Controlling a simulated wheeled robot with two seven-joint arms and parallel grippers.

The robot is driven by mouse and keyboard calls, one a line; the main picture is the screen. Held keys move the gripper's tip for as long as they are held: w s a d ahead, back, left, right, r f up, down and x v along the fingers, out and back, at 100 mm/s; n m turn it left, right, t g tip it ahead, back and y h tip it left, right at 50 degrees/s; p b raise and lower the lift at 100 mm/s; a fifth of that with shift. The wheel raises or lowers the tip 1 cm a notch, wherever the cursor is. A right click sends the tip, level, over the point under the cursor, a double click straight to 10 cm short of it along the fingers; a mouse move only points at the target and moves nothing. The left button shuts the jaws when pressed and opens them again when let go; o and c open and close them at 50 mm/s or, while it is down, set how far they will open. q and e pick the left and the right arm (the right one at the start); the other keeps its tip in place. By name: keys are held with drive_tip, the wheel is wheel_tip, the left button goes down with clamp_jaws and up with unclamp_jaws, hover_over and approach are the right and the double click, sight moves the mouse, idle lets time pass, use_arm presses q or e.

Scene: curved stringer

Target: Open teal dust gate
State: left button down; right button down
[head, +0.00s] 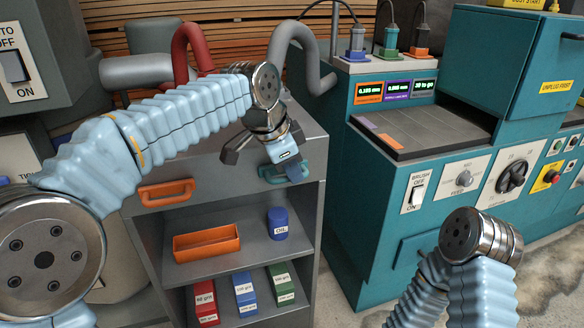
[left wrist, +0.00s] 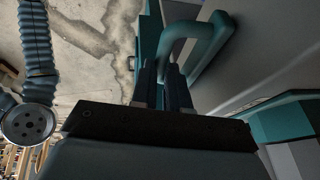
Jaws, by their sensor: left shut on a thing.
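A teal handle (head: 272,176) sits on the upper front of the grey cabinet, at its right side. My left gripper (head: 296,172) reaches down to it and is shut on it. In the left wrist view the teal handle (left wrist: 182,32) curves away from between the dark fingertips (left wrist: 163,80). The fingers hide part of the handle in the head view. A link of my right arm shows at the lower right of the head view, but its gripper is out of view.
An orange handle (head: 166,192) is left of the teal one. Shelves below hold an orange tray (head: 207,256), a blue oil can (head: 277,224) and several small boxes. A teal machine (head: 365,215) stands at right. Red (head: 185,52) and grey pipes (head: 303,36) rise behind.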

use_arm(q)
drive_tip(key=shift+s, duration=0.1)
drive_tip(key=s+d+b, duration=0.1)
drive_tip(key=s+d, duration=0.1)
drive_tip(key=s, duration=0.4)
drive_tip(key=shift+s+b, duration=0.15)
drive_tip(key=shift+b, duration=0.25)
drive_tip(key=c, duration=1.1)
unclamp_jaws()
drive_tip(key=p+v, duration=0.2)
drive_tip(key=v, duration=1.1)
drive_tip(key=shift+r, duration=0.45)
